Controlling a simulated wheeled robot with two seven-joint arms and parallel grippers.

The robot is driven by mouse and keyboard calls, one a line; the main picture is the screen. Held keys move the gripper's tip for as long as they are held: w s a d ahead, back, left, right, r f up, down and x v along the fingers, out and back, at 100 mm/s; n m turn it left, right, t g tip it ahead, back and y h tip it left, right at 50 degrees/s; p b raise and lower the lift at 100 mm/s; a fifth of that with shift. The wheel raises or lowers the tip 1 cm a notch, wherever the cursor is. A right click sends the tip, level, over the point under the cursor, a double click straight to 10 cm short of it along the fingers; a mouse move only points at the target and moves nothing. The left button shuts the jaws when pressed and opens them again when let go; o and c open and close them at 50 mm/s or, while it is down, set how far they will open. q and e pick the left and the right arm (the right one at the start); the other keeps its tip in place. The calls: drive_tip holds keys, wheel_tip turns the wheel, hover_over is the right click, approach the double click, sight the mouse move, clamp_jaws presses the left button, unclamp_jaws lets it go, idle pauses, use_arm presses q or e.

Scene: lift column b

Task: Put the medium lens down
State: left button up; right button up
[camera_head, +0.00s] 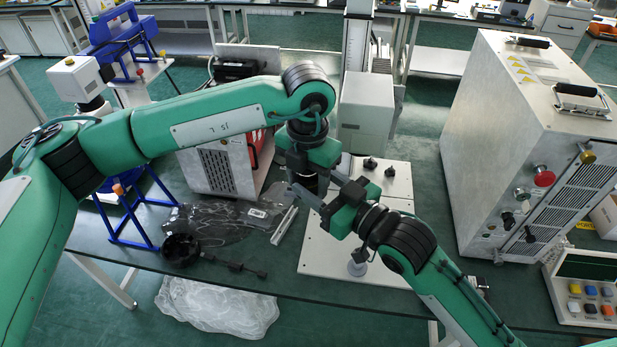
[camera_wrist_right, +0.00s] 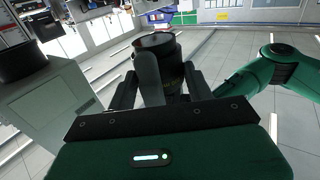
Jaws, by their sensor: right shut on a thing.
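The medium lens looks like a black cylinder (camera_wrist_right: 158,62) and stands up between the fingers of my right gripper (camera_wrist_right: 160,90) in the right wrist view. In the head view my right gripper (camera_head: 322,198) is shut on it above the white board (camera_head: 325,258), and the lens is mostly hidden by the grippers. My left gripper (camera_head: 322,172) is close beside the right one, at the end of the arm from the left. Its fingers are partly covered, so its opening is unclear.
Left are a black ring part (camera_head: 180,249), a dark rod (camera_head: 234,264) and a clear plastic bag (camera_head: 215,222). A big grey machine (camera_head: 500,130) stands right.

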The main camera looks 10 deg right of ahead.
use_arm(q)
drive_tip(key=shift+s, duration=0.1)
drive_tip(key=c, duration=0.3)
drive_tip(key=shift+c, duration=0.2)
use_arm(e)
drive_tip(key=o, duration=1.3)
drive_tip(key=shift+c, duration=0.2)
